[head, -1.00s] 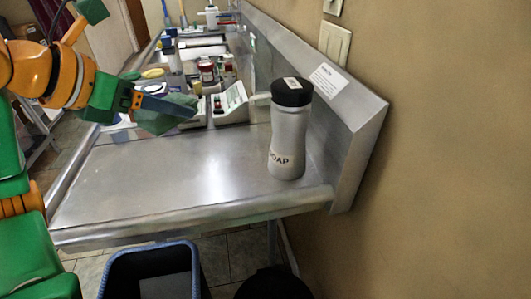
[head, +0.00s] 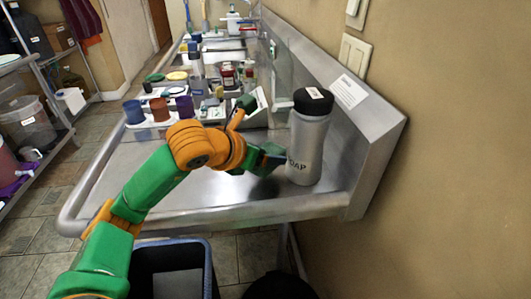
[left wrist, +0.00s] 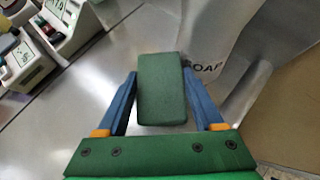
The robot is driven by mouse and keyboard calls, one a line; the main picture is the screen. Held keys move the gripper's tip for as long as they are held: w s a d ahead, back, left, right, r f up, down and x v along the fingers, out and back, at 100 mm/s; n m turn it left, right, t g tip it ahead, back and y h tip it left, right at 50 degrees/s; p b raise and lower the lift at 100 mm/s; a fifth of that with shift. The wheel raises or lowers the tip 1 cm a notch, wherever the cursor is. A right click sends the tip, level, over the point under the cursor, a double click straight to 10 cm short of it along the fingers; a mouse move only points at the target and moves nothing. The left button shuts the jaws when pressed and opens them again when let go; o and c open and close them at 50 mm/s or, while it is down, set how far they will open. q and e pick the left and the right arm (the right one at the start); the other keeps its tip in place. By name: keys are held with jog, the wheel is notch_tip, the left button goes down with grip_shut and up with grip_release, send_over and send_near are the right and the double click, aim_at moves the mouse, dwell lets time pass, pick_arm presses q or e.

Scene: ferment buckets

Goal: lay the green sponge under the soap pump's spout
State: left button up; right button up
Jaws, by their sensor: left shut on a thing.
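The soap pump (head: 307,150) is a grey bottle with a black top, upright on the steel counter near the wall. Its lettering and body show in the left wrist view (left wrist: 222,40). My left gripper (head: 268,160) is close to the left side of the bottle, low over the counter. In the left wrist view, its blue fingers (left wrist: 160,100) are shut on the green sponge (left wrist: 162,88), one on each side. In the head view the sponge is mostly hidden. Contact with the counter cannot be told. My right gripper is not in view.
The steel counter (head: 215,205) is bare in front. Behind my arm stand several cups, bottles and a white meter (head: 258,108). A raised steel backsplash (head: 365,150) runs along the wall at right. A bin (head: 175,255) stands below the front edge.

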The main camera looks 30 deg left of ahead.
pick_arm(q)
jog(key=shift+f+b, duration=0.45)
jog(key=shift+b, duration=0.1)
jog(key=o, duration=1.2)
jog(key=shift+c, duration=0.2)
jog(key=shift+r, duration=0.1)
jog(key=shift+r+p, duration=0.65)
jog(key=shift+p, duration=0.15)
jog(key=v, duration=1.1)
jog(key=shift+s+b, duration=0.3)
jog(key=shift+s, duration=0.2)
